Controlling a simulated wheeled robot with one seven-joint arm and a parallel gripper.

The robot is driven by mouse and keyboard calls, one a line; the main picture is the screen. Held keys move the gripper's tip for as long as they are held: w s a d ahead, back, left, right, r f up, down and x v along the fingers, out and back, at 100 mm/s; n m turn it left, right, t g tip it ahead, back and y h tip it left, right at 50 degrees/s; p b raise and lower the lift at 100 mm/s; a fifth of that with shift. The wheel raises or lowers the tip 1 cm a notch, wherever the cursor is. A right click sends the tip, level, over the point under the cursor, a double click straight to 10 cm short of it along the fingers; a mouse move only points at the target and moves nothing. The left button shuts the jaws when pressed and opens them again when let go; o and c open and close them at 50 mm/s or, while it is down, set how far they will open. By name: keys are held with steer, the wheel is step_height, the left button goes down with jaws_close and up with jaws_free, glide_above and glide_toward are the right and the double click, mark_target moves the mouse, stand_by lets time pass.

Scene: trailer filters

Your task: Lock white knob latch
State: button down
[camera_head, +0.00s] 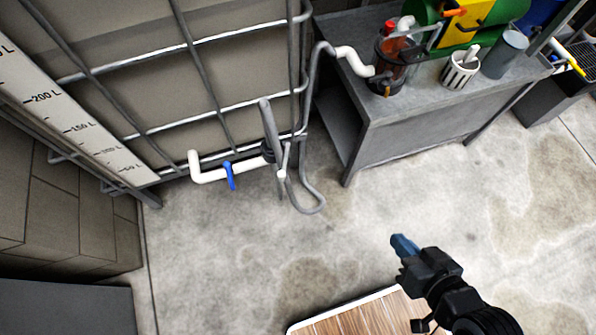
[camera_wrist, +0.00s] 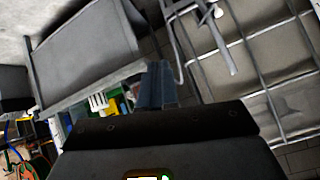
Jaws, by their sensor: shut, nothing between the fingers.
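My gripper (camera_head: 404,246) is shut and empty, with its blue fingertips over the concrete floor at lower right in the head view. In the wrist view its fingers (camera_wrist: 158,85) point up the picture. I cannot tell for sure which part is the white knob latch. A small white fitting (camera_head: 283,168) sits by a grey lever (camera_head: 270,127) at the tank's lower corner. A white pipe (camera_head: 208,175) with a blue valve handle (camera_head: 230,175) runs left of it. A white ribbed piece (camera_head: 460,69) stands on the bench; it also shows in the wrist view (camera_wrist: 97,102). My gripper touches none of these.
A caged tank (camera_head: 215,95) with a litre scale stands at upper left. A grey bench (camera_head: 420,105) at upper right carries a filter jar (camera_head: 397,66) and a grey cup (camera_head: 506,54). A bent grey hose (camera_head: 309,200) hangs between them. The floor (camera_head: 230,265) in front is clear.

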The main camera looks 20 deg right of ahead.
steer(key=w+f+m+g+y, duration=0.2)
steer(key=w+f+g+y, duration=0.1)
steer(key=w+f, duration=0.75)
steer(key=w+a+r+g+y, duration=0.1)
steer(key=w+y, duration=0.1)
steer(key=w, duration=0.4)
steer(key=w+a+r+g+y, duration=0.1)
steer(key=w+r+y, duration=0.1)
steer(key=w, duration=0.3)
steer(key=shift+w+a+g+y, duration=0.25)
steer(key=shift+w+g+y, duration=0.1)
steer(key=shift+y, duration=0.25)
steer(key=w+a+r+b+x, duration=0.1)
steer(key=r+x, duration=0.1)
steer(key=x, duration=1.1)
steer(key=shift+a, duration=0.35)
steer(key=shift+s+a+r, duration=0.1)
steer(key=shift+s, duration=0.05)
